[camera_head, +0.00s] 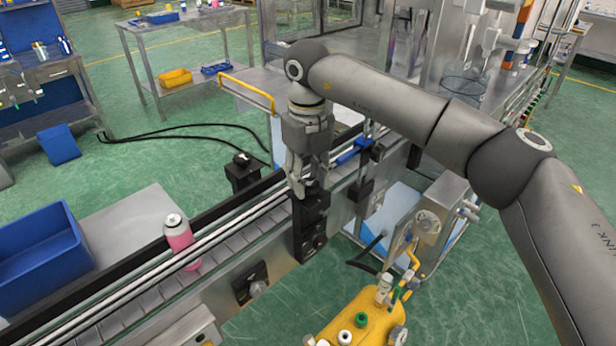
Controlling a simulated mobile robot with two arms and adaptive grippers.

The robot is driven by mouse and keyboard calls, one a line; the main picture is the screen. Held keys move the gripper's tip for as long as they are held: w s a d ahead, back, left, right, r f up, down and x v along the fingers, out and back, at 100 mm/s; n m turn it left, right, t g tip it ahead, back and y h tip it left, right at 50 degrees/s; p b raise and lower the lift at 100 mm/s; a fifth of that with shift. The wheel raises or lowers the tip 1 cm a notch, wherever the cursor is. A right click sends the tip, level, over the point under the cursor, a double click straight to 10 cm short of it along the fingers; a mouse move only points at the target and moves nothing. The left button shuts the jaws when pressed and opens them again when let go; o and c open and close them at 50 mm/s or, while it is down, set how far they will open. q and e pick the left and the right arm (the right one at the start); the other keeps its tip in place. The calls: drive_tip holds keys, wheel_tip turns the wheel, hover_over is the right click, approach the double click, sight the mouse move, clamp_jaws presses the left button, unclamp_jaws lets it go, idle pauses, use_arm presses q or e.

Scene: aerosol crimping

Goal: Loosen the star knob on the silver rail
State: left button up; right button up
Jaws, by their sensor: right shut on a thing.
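The silver rail (222,234) runs along the conveyor, from the lower left up to a black bracket (310,222) at the middle of the view. A dark knob (313,188) sits on top of this bracket; its star shape is too small and too covered to make out. My right gripper (300,188) points down from above with its fingers shut on the knob, which they partly hide. My left gripper is not in view.
A pink can (178,238) stands upright on the conveyor (140,283) beside the rail. A blue bin (40,255) is at the left. A yellow machine (362,318) and a metal box (440,215) stand in front. A second black post (242,172) rises behind the conveyor.

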sight(308, 182)
drive_tip(key=shift+w+r, duration=0.1)
idle(0.5)
drive_tip(key=o, duration=1)
wheel_tip(308, 182, up, 12)
